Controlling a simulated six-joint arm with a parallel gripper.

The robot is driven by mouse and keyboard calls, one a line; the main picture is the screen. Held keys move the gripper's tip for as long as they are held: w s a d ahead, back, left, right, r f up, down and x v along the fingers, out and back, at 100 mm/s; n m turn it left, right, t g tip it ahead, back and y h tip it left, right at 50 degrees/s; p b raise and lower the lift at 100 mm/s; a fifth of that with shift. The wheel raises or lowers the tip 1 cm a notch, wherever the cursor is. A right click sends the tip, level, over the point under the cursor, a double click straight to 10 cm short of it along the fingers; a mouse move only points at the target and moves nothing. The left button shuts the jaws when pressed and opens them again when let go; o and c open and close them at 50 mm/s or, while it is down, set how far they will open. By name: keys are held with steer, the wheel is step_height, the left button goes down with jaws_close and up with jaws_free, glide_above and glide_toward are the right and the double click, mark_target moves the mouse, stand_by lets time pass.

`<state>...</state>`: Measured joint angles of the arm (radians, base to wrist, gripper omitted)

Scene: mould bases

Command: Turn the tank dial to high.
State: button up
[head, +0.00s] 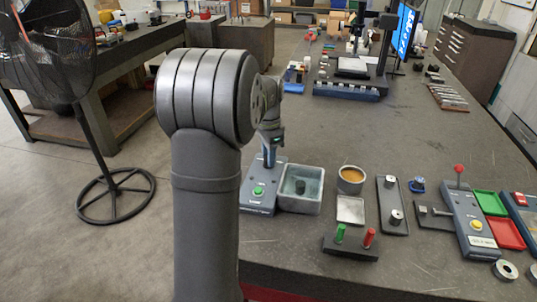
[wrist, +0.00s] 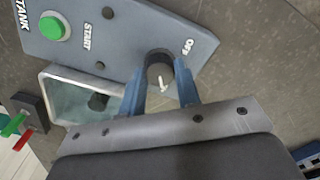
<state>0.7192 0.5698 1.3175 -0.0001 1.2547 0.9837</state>
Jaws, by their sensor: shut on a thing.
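The tank panel (head: 262,205) is a grey-blue plate with a green button. In the wrist view the panel (wrist: 120,30) shows the words TANK, START and OFF beside its green button (wrist: 52,27). The tank dial (wrist: 158,66) is a dark round knob with a white pointer mark, near the word OFF. The mark points toward the bottom of the wrist view, away from OFF. My gripper (wrist: 161,88) has a blue finger on each side of the dial and is shut on it. In the head view my gripper (head: 269,155) stands over the panel and hides the dial.
A grey square tank (head: 300,205) stands right beside the panel. Further right are a cup (head: 352,180), a small tray (head: 350,210), a block with green and red pegs (head: 350,247) and a second panel with a red-topped lever (head: 458,172). The table behind is mostly clear.

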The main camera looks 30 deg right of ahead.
steer(key=o, duration=1)
step_height(320, 180, up, 18)
steer(key=shift+f, duration=0.25)
steer(key=shift+f, duration=0.15)
step_height(320, 180, down, 17)
steer(key=shift+f, duration=0.15)
stand_by(0.4)
